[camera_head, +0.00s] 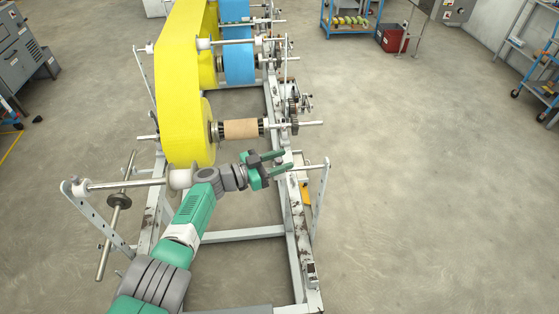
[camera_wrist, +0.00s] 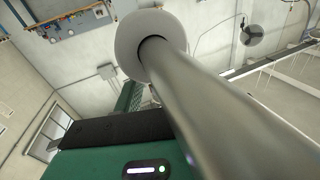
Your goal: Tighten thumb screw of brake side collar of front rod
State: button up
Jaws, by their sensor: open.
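The front rod (camera_head: 309,123) runs across the frame, through the yellow roll and a brown core (camera_head: 240,128). A small dark collar (camera_head: 263,126) sits at the right end of the core, toward the gears; another dark collar (camera_head: 217,131) sits between core and yellow roll. Their thumb screws are too small to make out. My gripper (camera_head: 287,160) is open and empty, its green fingers pointing right, nearer the camera than the rod and apart from the collar. The wrist view shows no collar clearly.
A yellow roll (camera_head: 184,90) and web stand left of the core. A grey bar (camera_head: 125,184) with a white cone crosses near my arm. In the wrist view a thick metal bar (camera_wrist: 205,100) with a white end piece (camera_wrist: 130,42) passes very close.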

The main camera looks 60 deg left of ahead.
jog(key=s+p, duration=0.2)
jog(key=s, duration=0.5)
jog(key=shift+s+a+p, duration=0.15)
jog(key=shift+s+p, duration=0.15)
jog(key=shift+s, duration=0.1)
